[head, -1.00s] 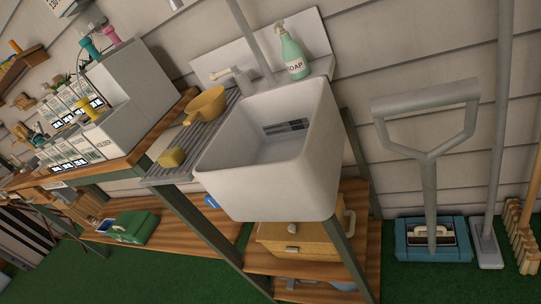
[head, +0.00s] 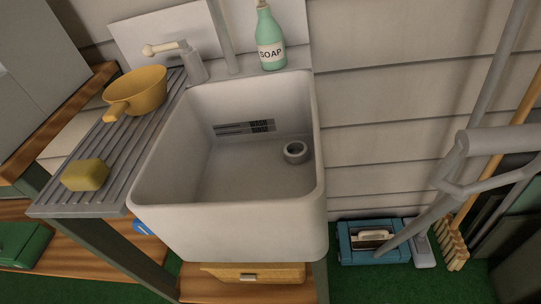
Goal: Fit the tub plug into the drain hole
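The white sink tub (head: 230,232) stands in the middle of the view, and I look down into it. A round grey ring with a dark centre (head: 296,151), which looks like the drain hole, sits on the tub floor towards the back right. A dark slotted grille (head: 244,127) is on the tub's back wall. I cannot make out the tub plug. My gripper is not in view.
A ribbed drainboard (head: 122,150) left of the tub holds a yellow pan (head: 138,90) and a yellow sponge (head: 86,175). A tap (head: 183,58) and a green soap bottle (head: 269,38) stand behind. Long handles (head: 490,80) rise at right. The tub's inside looks mostly clear.

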